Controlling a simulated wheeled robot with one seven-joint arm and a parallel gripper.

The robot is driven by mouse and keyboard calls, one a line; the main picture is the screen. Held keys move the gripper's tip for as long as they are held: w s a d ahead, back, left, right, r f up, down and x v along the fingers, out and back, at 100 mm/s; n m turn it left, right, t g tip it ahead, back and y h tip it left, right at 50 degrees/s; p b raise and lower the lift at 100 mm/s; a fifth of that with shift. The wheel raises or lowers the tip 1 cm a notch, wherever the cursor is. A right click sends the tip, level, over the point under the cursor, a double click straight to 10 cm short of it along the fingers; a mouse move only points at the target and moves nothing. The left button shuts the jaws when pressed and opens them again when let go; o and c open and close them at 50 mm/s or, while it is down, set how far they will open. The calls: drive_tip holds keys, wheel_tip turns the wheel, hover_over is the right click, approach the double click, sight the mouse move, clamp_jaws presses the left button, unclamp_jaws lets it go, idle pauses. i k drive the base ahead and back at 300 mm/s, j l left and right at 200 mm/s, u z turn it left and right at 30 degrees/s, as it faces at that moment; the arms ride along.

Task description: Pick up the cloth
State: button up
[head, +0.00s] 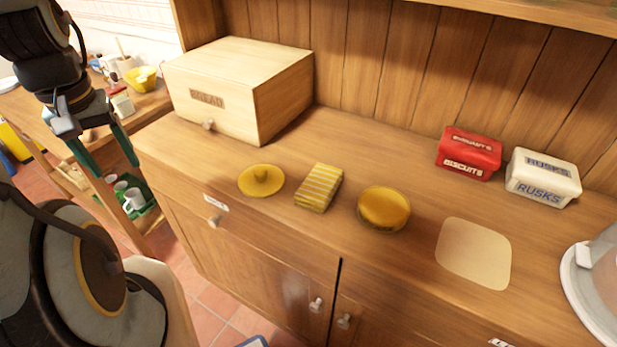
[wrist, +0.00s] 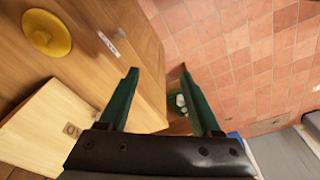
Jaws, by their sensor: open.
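A folded cloth (head: 320,188) with yellow and white stripes lies on the wooden counter in the head view, between a round yellow lid and a round yellow container. I do not see the cloth in the wrist view. My gripper (head: 118,168) is at the left of the head view, apart from the cloth and to the left of the counter. Its two green fingers are spread with nothing between them. The wrist view also shows the open gripper (wrist: 160,73), with the counter's edge and the tiled floor beyond it.
The yellow lid (head: 261,180) is left of the cloth, the yellow container (head: 384,208) right. A wooden bread box (head: 240,85) stands behind left. A red biscuit tin (head: 469,153), a white rusks tin (head: 543,178) and a pale mat (head: 474,253) are farther right.

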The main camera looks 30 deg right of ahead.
sight(315, 194)
drive_tip(key=z, duration=2.35)
drive_tip(key=k+j+u, duration=0.1)
drive_tip(key=j+u, duration=1.05)
drive_tip(key=i+j, duration=0.05)
drive_tip(key=j, duration=0.05)
